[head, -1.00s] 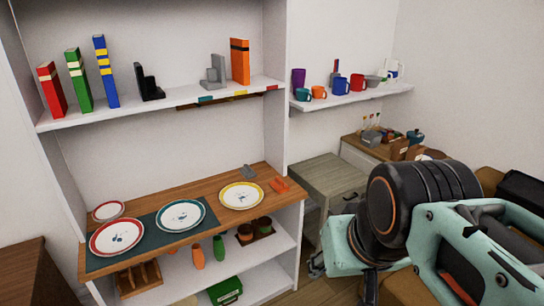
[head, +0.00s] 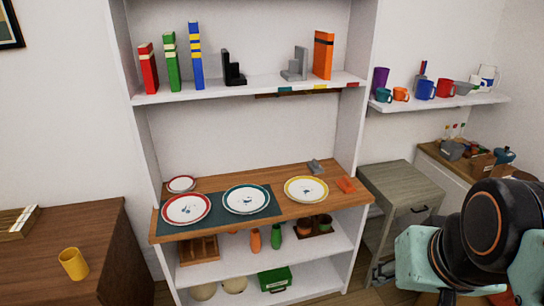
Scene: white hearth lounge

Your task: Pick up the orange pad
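A small orange piece (head: 345,185), which I take to be the orange pad, lies at the right end of the wooden shelf board (head: 300,215). It is to the right of the yellow-rimmed plate (head: 306,189). Its exact shape is too small to make out. My arm is at the lower right, apart from the shelf and the pad. A small dark and grey part (head: 382,272) beside the arm may be my gripper's end. I cannot tell its opening or whether it holds anything.
Red-rimmed (head: 187,209) and teal-rimmed plates (head: 246,199) lie on a dark green mat (head: 228,217). A grey item (head: 315,167) sits behind the pad. A grey drawer cabinet (head: 400,192) stands right of the shelf. A yellow cup (head: 73,264) stands on a brown cabinet (head: 110,238) at left.

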